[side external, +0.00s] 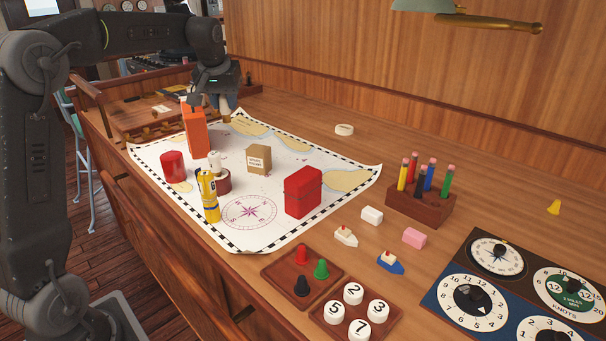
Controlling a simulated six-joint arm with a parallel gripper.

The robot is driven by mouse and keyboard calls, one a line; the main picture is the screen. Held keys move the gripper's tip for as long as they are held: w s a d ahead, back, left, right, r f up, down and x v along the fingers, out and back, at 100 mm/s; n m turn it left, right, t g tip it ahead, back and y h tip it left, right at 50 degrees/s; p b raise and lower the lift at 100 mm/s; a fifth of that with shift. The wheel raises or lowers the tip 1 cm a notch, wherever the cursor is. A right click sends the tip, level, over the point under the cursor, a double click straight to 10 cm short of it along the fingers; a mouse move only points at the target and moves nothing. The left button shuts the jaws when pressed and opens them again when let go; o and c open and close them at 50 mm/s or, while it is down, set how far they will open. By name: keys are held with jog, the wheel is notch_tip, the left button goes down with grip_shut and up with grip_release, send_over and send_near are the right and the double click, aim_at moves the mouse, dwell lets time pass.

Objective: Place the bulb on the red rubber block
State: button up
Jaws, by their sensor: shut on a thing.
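My gripper (213,98) is at the far left end of the chart, behind the orange box. The red block (303,193) stands on the right part of the chart, nearer the camera and well apart from my gripper. It is upright, with a dark line around its upper part, and its top is bare.
The orange box (195,135) stands close to my gripper. A red cylinder (172,166), a yellow can (209,197), a white item (214,162) by a dark red roll (223,182) and a cardboard box (258,160) share the chart. A pen holder (420,208) stands right.

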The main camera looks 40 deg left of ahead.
jog(key=d+r+m+h, duration=0.1)
jog(key=d+r+m, duration=0.15)
jog(key=d, duration=0.85)
send_over(303, 174)
jog(key=shift+m+t, duration=0.4)
jog(key=shift+m, duration=0.05)
notch_tip(303, 174, down, 7)
jog(key=shift+f, duration=2)
jog(key=shift+f, duration=0.15)
jog(key=o, duration=0.9)
